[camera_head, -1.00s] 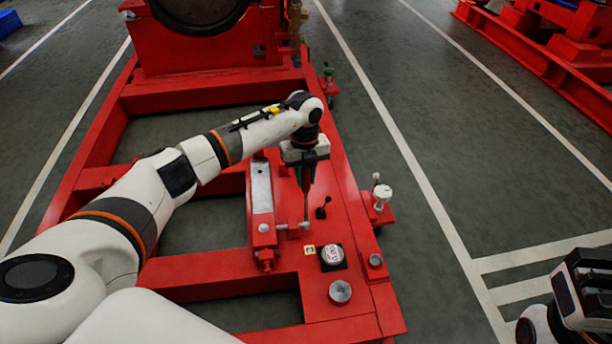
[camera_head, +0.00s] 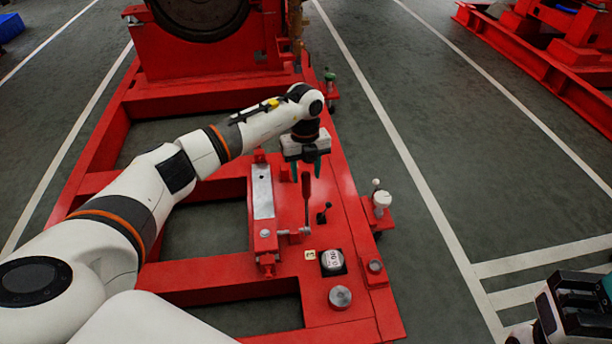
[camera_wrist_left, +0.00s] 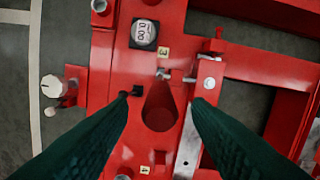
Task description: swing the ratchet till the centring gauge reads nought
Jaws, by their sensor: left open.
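The ratchet has a red handle (camera_head: 306,186) that stands up from the red frame beside the small crank fitting (camera_head: 300,231). In the left wrist view the handle (camera_wrist_left: 160,108) points toward the camera, between my fingers. My left gripper (camera_head: 306,169) is open above the handle top, its green fingers apart on either side and clear of it. The centring gauge (camera_head: 332,260) is a round white dial on a dark square base. In the left wrist view the gauge (camera_wrist_left: 145,33) shows small digits that look like zeros. My right gripper (camera_head: 578,304) is partly cut off at the lower right.
A grey-topped red block (camera_head: 262,190) lies left of the handle. A small black lever (camera_head: 323,213) stands just right of it. A white knob (camera_head: 382,198) sits on a side bracket, and a round metal boss (camera_head: 340,296) is nearer me. Open floor lies right of the frame.

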